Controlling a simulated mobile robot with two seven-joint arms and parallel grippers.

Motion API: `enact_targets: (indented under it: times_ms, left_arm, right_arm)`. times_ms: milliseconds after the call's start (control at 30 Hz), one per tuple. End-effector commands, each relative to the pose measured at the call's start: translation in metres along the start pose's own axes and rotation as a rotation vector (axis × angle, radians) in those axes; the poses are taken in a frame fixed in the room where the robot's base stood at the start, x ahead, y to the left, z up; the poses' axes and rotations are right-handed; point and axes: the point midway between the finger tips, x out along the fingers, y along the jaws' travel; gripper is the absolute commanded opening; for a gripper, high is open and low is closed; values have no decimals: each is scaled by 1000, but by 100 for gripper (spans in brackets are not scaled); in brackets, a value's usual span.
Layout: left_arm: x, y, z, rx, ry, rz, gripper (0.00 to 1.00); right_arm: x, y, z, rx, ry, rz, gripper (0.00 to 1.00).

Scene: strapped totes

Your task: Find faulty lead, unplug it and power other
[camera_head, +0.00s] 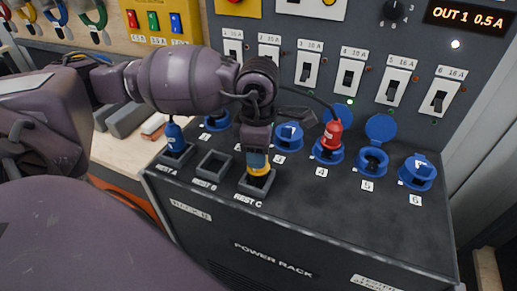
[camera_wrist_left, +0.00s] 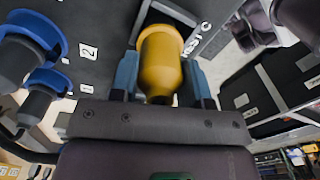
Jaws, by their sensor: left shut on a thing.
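My left gripper (camera_head: 257,160) is shut on the yellow plug (camera_head: 258,168), which stands at the REST C holder (camera_head: 257,182). In the left wrist view the yellow plug (camera_wrist_left: 162,65) sits between both fingers of the left gripper (camera_wrist_left: 158,82), its far end at the holder. A red plug (camera_head: 332,135) stands in socket 4 (camera_head: 328,153), with a dark lead running from it. A blue plug (camera_head: 173,133) stands in the REST A holder (camera_head: 177,155). The REST B holder (camera_head: 213,165) is empty. The display (camera_head: 468,17) reads OUT 1 0.5 A.
Socket 5 (camera_head: 372,160) has its lid up; socket 6 (camera_head: 417,175) looks covered. My left arm hides part of the socket row. Several breaker switches (camera_head: 347,77) line the panel behind. The front of the power rack (camera_head: 330,215) is clear.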

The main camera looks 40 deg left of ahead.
Motion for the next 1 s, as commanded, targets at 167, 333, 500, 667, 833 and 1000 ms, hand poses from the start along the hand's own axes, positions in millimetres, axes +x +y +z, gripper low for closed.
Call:
enact_targets:
  times_ms: [167,333,500,667,833,1000]
  left_arm:
    - [2,0,0,0,0,0,15]
    - [4,0,0,0,0,1,15]
    - [6,0,0,0,0,1,15]
    - [8,0,0,0,0,1,15]
    - [10,0,0,0,0,1,15]
    - [10,0,0,0,-1,1,67]
  right_arm:
    - [-2,0,7,2,-12,1,0]
    - [-2,0,10,3,-16,1,0]
    - [0,-1,10,2,-14,1,0]
    - [2,-1,8,2,-9,-1,0]
    - [5,-2,6,1,-4,-2,0]
    - [5,-2,5,0,-3,-2,0]
